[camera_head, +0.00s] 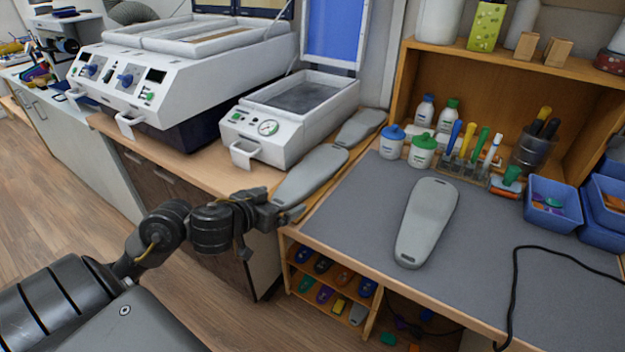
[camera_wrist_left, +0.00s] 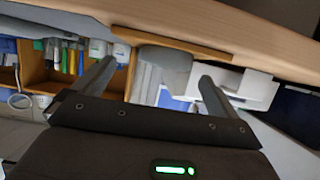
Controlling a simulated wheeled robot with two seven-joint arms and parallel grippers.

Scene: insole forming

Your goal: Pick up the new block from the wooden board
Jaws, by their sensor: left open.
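A grey insole-shaped block (camera_head: 312,174) lies on the wooden surface beside the small press. A second grey block (camera_head: 360,127) lies behind it, near the wall. A third grey block (camera_head: 425,220) lies on the grey mat. My left gripper (camera_head: 291,214) is at the near end of the first block, open. In the left wrist view a grey block (camera_wrist_left: 163,68) shows between the open fingers (camera_wrist_left: 158,74), with a wooden edge (camera_wrist_left: 160,36) beyond it. Whether the fingers touch the block cannot be told. My right gripper is not in view.
Bottles, tools and blue bins (camera_head: 553,222) line the mat's back edge. A black cable (camera_head: 514,290) crosses the mat at right.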

